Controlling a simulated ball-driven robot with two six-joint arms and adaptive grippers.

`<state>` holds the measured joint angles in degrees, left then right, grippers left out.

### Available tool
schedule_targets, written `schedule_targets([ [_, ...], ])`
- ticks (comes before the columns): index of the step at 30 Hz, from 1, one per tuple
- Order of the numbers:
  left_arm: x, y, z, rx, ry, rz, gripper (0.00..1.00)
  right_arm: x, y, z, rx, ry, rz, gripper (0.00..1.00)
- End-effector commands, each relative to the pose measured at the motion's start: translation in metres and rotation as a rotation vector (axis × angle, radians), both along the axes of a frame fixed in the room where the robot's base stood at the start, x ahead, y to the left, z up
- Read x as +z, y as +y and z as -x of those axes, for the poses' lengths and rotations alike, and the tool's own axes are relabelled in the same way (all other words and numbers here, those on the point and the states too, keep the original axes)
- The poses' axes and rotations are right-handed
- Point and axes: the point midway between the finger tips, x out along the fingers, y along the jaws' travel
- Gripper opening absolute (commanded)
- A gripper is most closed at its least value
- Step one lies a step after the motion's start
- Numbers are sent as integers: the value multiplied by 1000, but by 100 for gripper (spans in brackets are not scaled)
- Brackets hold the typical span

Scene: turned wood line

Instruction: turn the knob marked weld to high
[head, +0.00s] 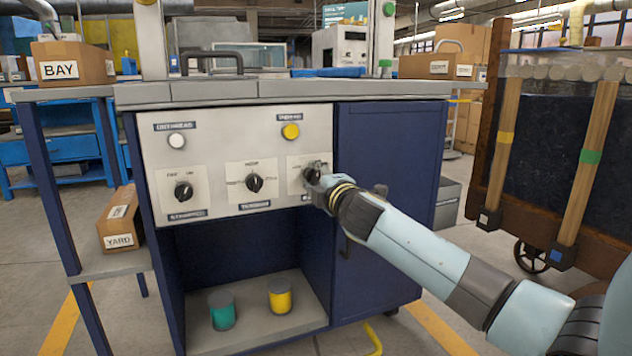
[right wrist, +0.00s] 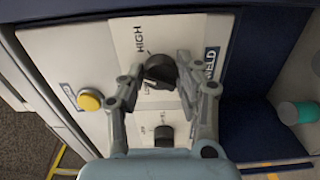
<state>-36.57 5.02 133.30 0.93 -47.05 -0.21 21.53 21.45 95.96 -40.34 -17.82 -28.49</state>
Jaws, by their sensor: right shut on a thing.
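The weld knob is a black rotary knob (right wrist: 160,68) on a pale plate in the right wrist view. HIGH and LOW are printed around it, and a dark WELD label (right wrist: 210,62) is beside it. My right gripper (right wrist: 161,76) is shut on this knob, one finger on each side. I cannot tell for sure which way the knob's pointer faces. In the head view my right gripper (head: 319,180) covers most of the right-hand knob and its label on the grey panel (head: 222,140). My left gripper is not in view.
Two more black knobs, one left (head: 184,191) and one middle (head: 255,184), are on the same panel. A white button (head: 176,141) and a yellow button (head: 290,131) are above. A teal can (head: 222,312) and a yellow can (head: 280,298) stand on the shelf below.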

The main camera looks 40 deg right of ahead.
Motion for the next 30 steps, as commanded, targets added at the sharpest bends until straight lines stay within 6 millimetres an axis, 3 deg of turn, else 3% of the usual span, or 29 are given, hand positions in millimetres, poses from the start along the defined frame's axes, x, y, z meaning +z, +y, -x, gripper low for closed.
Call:
schedule_targets([
  [15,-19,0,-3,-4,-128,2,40,-4,0,0,-2,-98,-422,2],
  [30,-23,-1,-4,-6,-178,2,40,-4,0,0,-4,-135,-581,2],
])
